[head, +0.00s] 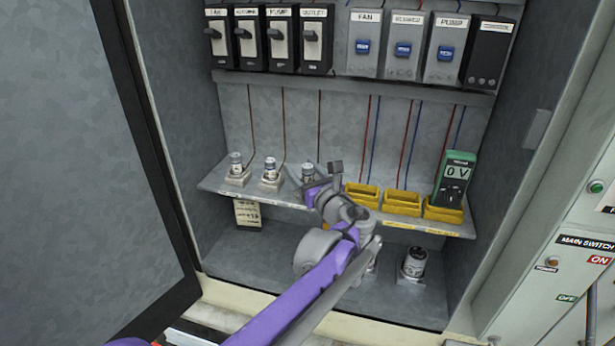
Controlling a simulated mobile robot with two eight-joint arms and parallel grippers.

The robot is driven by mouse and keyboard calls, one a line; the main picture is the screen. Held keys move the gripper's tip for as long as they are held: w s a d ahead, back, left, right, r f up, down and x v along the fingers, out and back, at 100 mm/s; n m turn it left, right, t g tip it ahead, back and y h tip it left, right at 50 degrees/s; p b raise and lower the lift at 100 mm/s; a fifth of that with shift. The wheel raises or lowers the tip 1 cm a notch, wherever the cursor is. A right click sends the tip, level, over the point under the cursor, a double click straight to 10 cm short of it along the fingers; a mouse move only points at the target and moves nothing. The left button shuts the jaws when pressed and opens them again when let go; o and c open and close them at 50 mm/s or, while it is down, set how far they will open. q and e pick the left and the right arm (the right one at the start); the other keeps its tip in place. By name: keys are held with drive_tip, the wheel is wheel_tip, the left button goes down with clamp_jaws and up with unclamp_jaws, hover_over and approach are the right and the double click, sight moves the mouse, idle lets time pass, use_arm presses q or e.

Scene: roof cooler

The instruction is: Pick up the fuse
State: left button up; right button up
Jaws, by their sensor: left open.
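Three small fuses with metal caps stand upright in holders on the cabinet shelf: the left fuse (236,161), the middle fuse (270,168) and the right fuse (307,171). My left gripper (321,177) is open at the right fuse and partly covers it. I cannot tell whether the fingers touch it or stand around it. A larger fuse-like cylinder (413,262) stands on the cabinet floor at the right. Another cylinder behind my left arm is mostly hidden. My right gripper is not in view.
Yellow bins (401,203) and a green meter (456,177) reading 0 V stand on the shelf's right half. Labelled black switches (247,40) and blue-button breakers (403,48) line the top. The open cabinet door (80,150) fills the left. A switch panel (580,250) is at right.

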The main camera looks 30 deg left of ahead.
use_arm(q)
drive_tip(key=shift+s, duration=0.15)
drive_tip(key=shift+c, duration=0.5)
clamp_jaws()
drive_tip(key=shift+r, duration=0.15)
